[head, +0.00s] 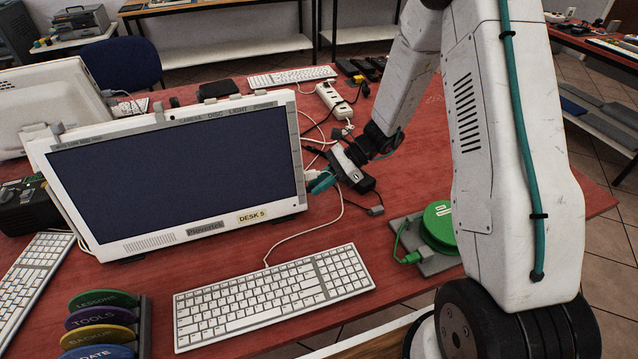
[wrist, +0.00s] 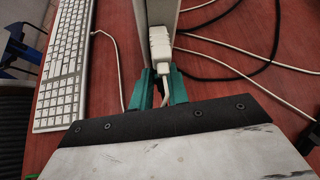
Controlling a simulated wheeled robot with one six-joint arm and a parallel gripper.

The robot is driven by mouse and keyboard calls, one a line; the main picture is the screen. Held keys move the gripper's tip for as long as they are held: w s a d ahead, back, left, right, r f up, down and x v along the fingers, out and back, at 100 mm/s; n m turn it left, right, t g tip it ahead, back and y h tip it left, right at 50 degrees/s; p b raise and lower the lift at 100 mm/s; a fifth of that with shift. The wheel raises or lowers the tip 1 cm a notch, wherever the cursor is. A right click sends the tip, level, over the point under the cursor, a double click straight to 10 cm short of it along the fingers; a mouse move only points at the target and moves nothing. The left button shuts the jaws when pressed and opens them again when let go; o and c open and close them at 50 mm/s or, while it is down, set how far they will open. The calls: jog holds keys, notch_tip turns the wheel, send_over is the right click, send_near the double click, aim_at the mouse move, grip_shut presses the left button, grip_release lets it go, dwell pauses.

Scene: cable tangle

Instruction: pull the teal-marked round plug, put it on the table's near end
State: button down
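A white plug (wrist: 160,45) sits at the side edge of the monitor (head: 180,170) in the wrist view, with a pale cable running back from it. I see no teal mark on it, and cannot tell if its body is round. My gripper (head: 321,181) is at the monitor's right edge in the head view and hides the plug there. In the wrist view, the teal fingers of my gripper (wrist: 161,86) stand either side of the plug's back end and the cable, with a narrow gap. I cannot tell whether they press on it.
A white keyboard (head: 270,298) lies in front of the monitor. A green round object (head: 438,224) on a grey base stands at the right edge of the red table (head: 400,283). A white power strip (head: 334,100) and loose cables lie behind my gripper. A rack of coloured discs (head: 100,325) stands front left.

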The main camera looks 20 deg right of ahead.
jog(key=shift+d, duration=0.15)
jog(key=shift+d, duration=1.4)
jog(key=shift+d, duration=0.2)
jog(key=w+d+r+m+t+h, duration=0.1)
jog(key=d+m+t+h, duration=0.1)
jog(key=d+m, duration=0.4)
jog(key=w+d+r+m+t+h, duration=0.2)
jog(key=d+m+h, duration=0.3)
jog(key=d, duration=1.2)
jog(key=w+d+r+m+t+h, duration=0.1)
jog(key=d+m+t+h, duration=0.1)
jog(key=d+m+h, duration=0.2)
jog(key=d+m, duration=0.3)
jog(key=d, duration=0.4)
jog(key=shift+w+d+r, duration=0.2)
jog(key=shift+w+r, duration=0.05)
jog(key=shift+w, duration=0.1)
jog(key=shift+f, duration=0.1)
jog(key=shift+f, duration=3.75)
